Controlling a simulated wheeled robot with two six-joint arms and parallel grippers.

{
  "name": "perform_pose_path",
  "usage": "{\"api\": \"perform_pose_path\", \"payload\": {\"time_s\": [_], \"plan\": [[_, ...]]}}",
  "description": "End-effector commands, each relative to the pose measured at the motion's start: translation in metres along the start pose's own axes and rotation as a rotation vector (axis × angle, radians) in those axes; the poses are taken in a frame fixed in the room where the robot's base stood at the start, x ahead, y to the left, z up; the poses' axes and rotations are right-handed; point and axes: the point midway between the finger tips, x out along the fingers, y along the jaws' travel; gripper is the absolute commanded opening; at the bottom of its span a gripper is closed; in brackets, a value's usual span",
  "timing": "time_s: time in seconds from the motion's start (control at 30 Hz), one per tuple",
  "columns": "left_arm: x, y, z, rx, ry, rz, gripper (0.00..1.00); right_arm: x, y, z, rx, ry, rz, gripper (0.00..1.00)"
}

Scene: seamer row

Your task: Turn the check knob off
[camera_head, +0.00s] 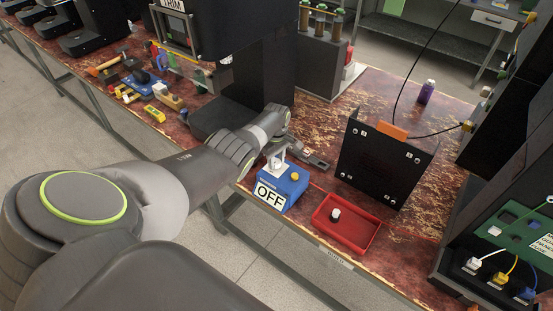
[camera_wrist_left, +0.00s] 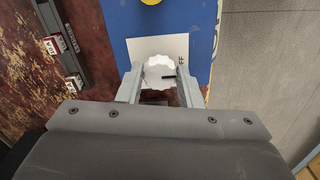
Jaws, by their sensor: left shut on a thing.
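The check knob (camera_wrist_left: 160,72) is a white scalloped knob with a dark pointer line, on a white plate on top of a blue box. The blue box (camera_head: 291,190) stands near the table's front edge, with a yellow button on top and a white OFF label on its front. My left gripper (camera_wrist_left: 160,84) is shut on the knob, one finger on each side, in the left wrist view. In the head view my left gripper (camera_head: 276,160) is over the box and partly hides the knob. The pointer line points to the right in the wrist view. My right gripper is not in view.
A red tray (camera_head: 366,236) with a small black-and-white piece stands right of the box. A black panel (camera_head: 384,162) stands behind the tray. Tools and a yellow meter (camera_head: 154,114) lie on the left.

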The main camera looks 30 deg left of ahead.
Motion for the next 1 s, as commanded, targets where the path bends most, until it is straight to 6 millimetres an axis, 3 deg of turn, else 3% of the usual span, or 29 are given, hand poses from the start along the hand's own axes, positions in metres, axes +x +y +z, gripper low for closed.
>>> {"api": "perform_pose_path", "payload": {"time_s": [0.2, 0.23, 0.4, 0.73, 1.0], "plan": [[-0.003, 0.002, -0.002, -0.001, 0.004, 0.006, 0.10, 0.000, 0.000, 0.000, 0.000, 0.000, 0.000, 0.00], [-0.003, 0.002, -0.002, -0.001, 0.004, 0.006, 0.34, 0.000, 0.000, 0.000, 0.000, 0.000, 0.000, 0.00], [-0.002, 0.001, -0.001, 0.000, 0.003, 0.004, 0.54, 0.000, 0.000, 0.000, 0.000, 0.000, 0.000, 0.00], [-0.004, 0.001, -0.001, 0.001, 0.001, 0.003, 0.54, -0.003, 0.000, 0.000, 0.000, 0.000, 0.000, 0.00], [-0.039, 0.001, -0.001, 0.002, 0.002, 0.004, 0.54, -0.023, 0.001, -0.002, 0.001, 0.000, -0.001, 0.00]]}}
